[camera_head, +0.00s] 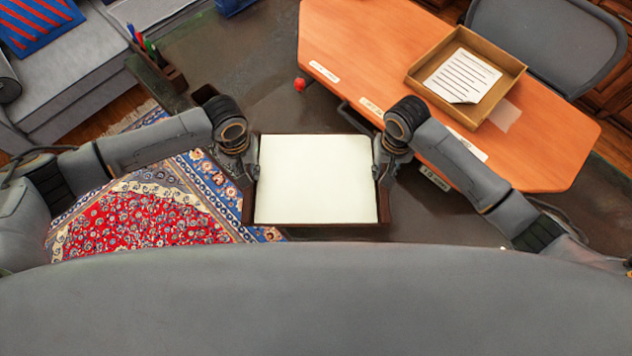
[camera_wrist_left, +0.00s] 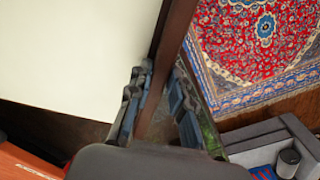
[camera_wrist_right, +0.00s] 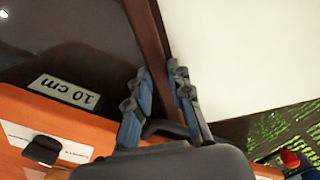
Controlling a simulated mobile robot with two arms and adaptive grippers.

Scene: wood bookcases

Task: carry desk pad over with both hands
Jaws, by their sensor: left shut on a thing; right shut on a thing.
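The desk pad (camera_head: 315,180) is a white sheet in a dark brown frame. It is held between my two grippers in the head view. My left gripper (camera_head: 250,170) is shut on its left edge, and in the left wrist view the fingers (camera_wrist_left: 155,105) straddle the brown rim (camera_wrist_left: 168,45). My right gripper (camera_head: 381,168) is shut on its right edge, and in the right wrist view the fingers (camera_wrist_right: 165,100) straddle the brown rim there (camera_wrist_right: 148,35). The pad looks about level. What lies directly beneath it is hidden.
An orange desk top (camera_head: 350,45) with white labels lies beyond and to the right, holding a wooden tray (camera_head: 418,75) with lined paper (camera_head: 462,77). A dark surface (camera_head: 200,55) carries a pen holder (camera_head: 172,78). A patterned rug (camera_head: 150,215), sofa (camera_head: 95,50) and grey chair (camera_head: 548,40) surround it.

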